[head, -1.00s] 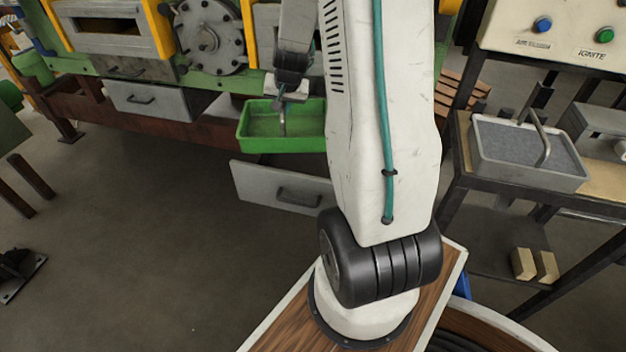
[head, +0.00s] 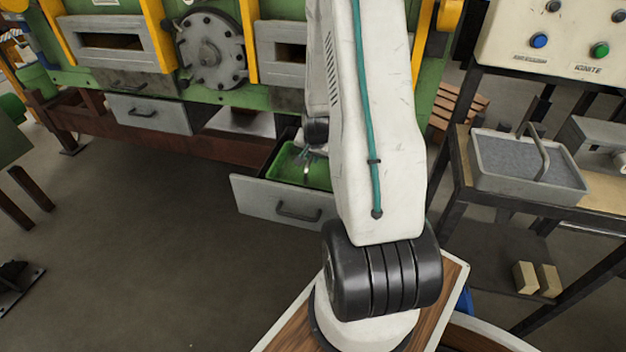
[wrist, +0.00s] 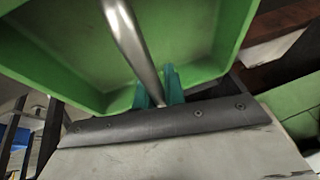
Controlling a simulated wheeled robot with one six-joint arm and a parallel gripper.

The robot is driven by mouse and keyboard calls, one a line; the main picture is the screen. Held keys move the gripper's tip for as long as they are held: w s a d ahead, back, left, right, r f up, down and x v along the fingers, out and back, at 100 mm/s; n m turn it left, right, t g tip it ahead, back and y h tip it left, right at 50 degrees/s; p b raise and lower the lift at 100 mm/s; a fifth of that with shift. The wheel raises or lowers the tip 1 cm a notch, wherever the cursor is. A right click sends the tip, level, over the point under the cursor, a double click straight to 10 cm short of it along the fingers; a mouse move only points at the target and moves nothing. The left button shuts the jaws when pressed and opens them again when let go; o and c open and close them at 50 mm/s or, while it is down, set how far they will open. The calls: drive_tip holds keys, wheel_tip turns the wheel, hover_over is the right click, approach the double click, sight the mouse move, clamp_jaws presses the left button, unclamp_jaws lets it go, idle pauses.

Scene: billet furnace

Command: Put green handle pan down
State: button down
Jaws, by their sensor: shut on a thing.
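The green pan (head: 290,166) with a metal handle is inside or just over the open grey drawer (head: 262,200) under the furnace in the head view. In the wrist view the green pan (wrist: 190,40) fills the top, and its curved metal handle (wrist: 130,42) runs down to my gripper. My gripper (wrist: 158,90) has teal fingers shut on the handle. In the head view my gripper (head: 308,158) is small and partly hidden by my arm. I cannot tell whether the pan's underside touches the drawer floor.
A closed grey drawer (head: 150,113) is to the left. The green furnace body with a round bolted cover (head: 209,50) stands behind. At right, a bench holds a grey pan (head: 528,170) under a control panel (head: 560,30).

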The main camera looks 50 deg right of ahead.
sight(312, 174)
drive_tip(key=shift+f, duration=3.35)
drive_tip(key=c, duration=1.5)
unclamp_jaws()
drive_tip(key=shift+f, duration=0.15)
